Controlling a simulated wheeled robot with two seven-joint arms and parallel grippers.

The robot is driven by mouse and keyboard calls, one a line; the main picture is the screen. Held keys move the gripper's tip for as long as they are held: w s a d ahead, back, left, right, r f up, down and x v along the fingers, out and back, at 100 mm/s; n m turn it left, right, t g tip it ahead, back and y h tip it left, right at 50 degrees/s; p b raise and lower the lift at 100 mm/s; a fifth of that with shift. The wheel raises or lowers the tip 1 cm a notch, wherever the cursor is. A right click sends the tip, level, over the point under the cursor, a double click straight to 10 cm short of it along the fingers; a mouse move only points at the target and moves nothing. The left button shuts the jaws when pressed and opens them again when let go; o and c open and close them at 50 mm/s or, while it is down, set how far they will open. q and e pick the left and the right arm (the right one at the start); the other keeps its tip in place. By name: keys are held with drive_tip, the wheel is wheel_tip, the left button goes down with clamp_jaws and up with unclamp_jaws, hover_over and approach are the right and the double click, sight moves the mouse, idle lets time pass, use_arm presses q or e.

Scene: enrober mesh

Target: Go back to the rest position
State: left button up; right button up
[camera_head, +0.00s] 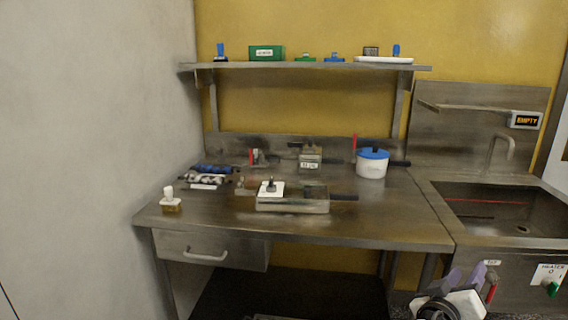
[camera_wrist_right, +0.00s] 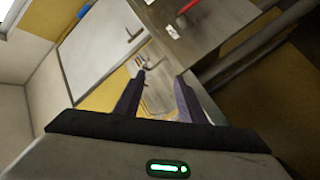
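My right gripper (camera_head: 467,276) is low at the bottom right of the head view, in front of the sink unit and apart from the steel table. In the right wrist view its two dark purple fingers (camera_wrist_right: 157,98) stand apart with nothing between them. My left gripper is not in either view.
The steel table (camera_head: 390,222) holds a shallow metal tray (camera_head: 292,205), a white pot with a blue lid (camera_head: 372,163), and a small white-topped item (camera_head: 170,201). A shelf (camera_head: 300,66) is above. The sink (camera_head: 490,208) is at the right, with a heater knob (camera_head: 552,288) on its front.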

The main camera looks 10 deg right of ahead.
drive_tip(key=s+a+f+n+g+y, duration=0.1)
drive_tip(key=s+a+f+n+y, duration=0.3)
drive_tip(key=f, duration=0.5)
drive_tip(key=s+a+f+n+y, duration=0.2)
drive_tip(key=s+a+f+y, duration=0.3)
drive_tip(key=f, duration=0.4)
drive_tip(key=s+a+f+n+g+y, duration=0.1)
drive_tip(key=s+a+f+n+y, duration=0.15)
drive_tip(key=s+f, duration=0.5)
drive_tip(key=s+a+f+y, duration=0.4)
drive_tip(key=s+a, duration=0.2)
drive_tip(key=s, duration=0.3)
drive_tip(key=a+m+y, duration=0.1)
drive_tip(key=a+m, duration=0.2)
drive_tip(key=a, duration=0.8)
drive_tip(key=shift+w+a+r+m+t, duration=0.15)
drive_tip(key=shift+w+a+m+t, duration=0.1)
drive_tip(key=shift+m+t, duration=0.1)
